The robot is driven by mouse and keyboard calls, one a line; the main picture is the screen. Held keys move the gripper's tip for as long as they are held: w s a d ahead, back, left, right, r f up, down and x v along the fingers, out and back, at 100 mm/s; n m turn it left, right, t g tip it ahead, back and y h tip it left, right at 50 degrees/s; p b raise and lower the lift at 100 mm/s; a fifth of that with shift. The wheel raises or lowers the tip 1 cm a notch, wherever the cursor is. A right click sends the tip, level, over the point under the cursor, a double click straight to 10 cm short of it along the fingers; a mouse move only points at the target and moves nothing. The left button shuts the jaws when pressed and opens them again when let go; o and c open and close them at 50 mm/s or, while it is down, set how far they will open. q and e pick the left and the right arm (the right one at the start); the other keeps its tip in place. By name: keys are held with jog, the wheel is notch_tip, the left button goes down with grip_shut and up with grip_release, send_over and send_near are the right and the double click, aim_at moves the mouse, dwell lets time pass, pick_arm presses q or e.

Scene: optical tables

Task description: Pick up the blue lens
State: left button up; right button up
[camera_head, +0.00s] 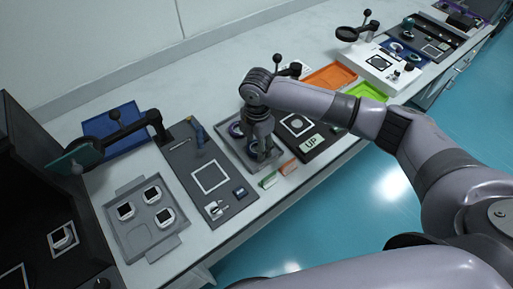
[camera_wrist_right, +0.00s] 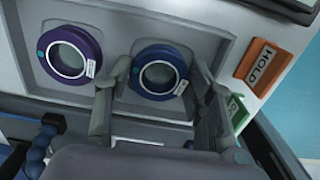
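The blue lens (camera_wrist_right: 160,72) is a dark blue ring with clear glass and a small white label, lying in a grey tray (camera_wrist_right: 125,18) in the right wrist view. My right gripper (camera_wrist_right: 159,68) is open, with one finger on each side of the blue lens. I cannot tell whether the fingers touch it. In the head view my right gripper (camera_head: 262,150) points down over the same grey tray (camera_head: 238,162) and largely hides the blue lens. My left gripper is not in view.
A purple lens (camera_wrist_right: 70,52) lies just left of the blue one. An orange HOLD block (camera_wrist_right: 262,66) and a green block (camera_wrist_right: 237,110) stand beside the tray. A black UP plate (camera_head: 310,142) lies to the right, and a dark grey board (camera_head: 185,160) to the left.

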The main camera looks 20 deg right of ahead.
jog(key=c, duration=0.6)
jog(key=shift+r, duration=0.1)
